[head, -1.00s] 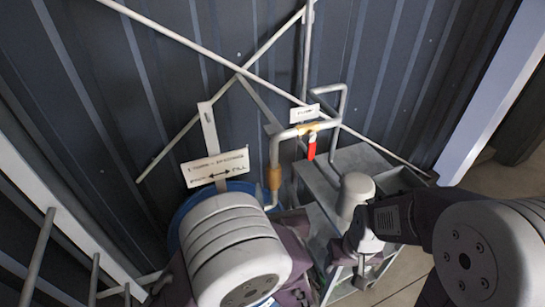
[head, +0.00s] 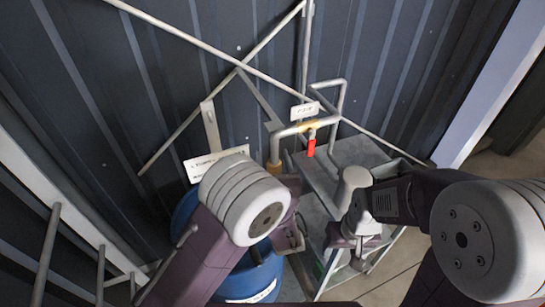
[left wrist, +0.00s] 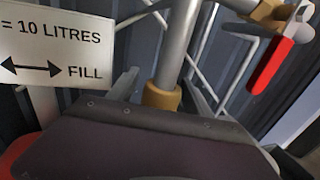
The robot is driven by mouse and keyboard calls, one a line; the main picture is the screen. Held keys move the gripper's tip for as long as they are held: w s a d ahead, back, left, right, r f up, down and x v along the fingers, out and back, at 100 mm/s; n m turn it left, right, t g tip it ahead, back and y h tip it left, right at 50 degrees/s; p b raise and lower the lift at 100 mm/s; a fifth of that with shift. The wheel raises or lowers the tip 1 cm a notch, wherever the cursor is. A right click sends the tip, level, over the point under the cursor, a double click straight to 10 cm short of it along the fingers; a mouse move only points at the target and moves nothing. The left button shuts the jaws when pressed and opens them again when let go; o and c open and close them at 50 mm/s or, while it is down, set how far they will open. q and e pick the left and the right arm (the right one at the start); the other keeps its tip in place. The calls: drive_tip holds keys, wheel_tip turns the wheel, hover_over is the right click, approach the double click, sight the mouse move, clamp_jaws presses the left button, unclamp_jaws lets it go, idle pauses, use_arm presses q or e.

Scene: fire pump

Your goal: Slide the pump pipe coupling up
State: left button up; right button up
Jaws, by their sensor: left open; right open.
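The pump pipe coupling is a tan-brown sleeve on the upright grey pipe. In the left wrist view the coupling (left wrist: 162,97) stands just beyond my dark gripper body, centre. In the head view only the top of the coupling (head: 275,165) shows above my left arm; the rest is hidden. My left gripper (head: 292,240) is partly hidden by its own arm, low beside the pipe; it is open, and I cannot see contact with the coupling. My right gripper (head: 352,248) is open and empty, over the grey metal stand to the right of the pipe.
A red-handled valve (head: 311,146) sits on the pipe's upper bend. A white sign (head: 215,165) with a fill arrow stands left of the pipe. A blue barrel (head: 255,280) is below my left arm. A grey metal stand (head: 355,152) is at right, before a dark corrugated wall.

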use_arm(q)
clamp_jaws()
idle(1.3)
